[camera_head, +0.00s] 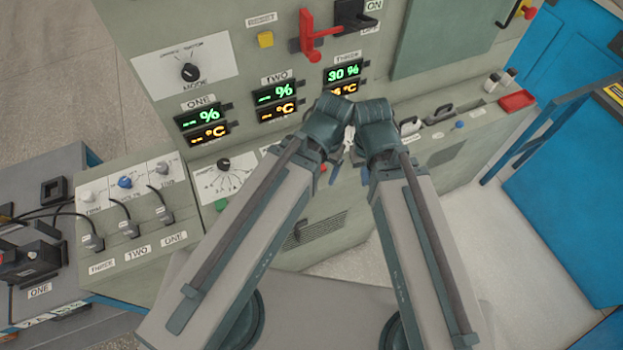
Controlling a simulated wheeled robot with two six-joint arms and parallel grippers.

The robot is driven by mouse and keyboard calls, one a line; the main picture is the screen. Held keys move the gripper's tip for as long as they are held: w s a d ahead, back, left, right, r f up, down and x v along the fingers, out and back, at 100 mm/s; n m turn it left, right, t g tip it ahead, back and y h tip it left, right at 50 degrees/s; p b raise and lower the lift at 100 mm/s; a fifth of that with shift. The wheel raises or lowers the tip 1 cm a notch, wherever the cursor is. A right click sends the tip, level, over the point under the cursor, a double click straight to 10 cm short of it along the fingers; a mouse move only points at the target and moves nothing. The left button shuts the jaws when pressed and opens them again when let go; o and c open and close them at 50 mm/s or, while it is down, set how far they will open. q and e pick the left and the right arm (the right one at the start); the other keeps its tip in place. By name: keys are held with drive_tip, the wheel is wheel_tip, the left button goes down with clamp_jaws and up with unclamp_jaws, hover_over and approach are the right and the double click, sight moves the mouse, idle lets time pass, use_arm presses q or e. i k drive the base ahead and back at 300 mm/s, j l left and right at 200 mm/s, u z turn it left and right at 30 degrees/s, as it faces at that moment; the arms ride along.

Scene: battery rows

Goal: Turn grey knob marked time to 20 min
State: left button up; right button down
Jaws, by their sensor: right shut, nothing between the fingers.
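I cannot make out a knob marked time for certain. A pale grey knob (87,196) sits at the left of the sloped panel, and its label is too small to read. A black dial knob (223,164) with a ring of marks is on the front panel. The panel just right of it is hidden behind my arms. My right gripper (351,152) is mostly hidden behind the wrists, close to the panel front. It is shut with nothing seen in it. My left gripper is hidden behind its own wrist.
A MODE knob (189,72), lit displays (275,92), a red lever (312,38) and a yellow button (265,39) are on the upper panel. Plugged cables (128,230) lie at left. A red tray (517,100) is on the ledge at right. The floor at lower right is clear.

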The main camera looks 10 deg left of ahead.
sight(162, 169)
drive_tip(key=u, duration=2.2)
drive_tip(key=i+j+z, duration=0.15)
drive_tip(key=z, duration=0.2)
drive_tip(key=i+j+z, duration=0.2)
drive_tip(key=z, duration=0.15)
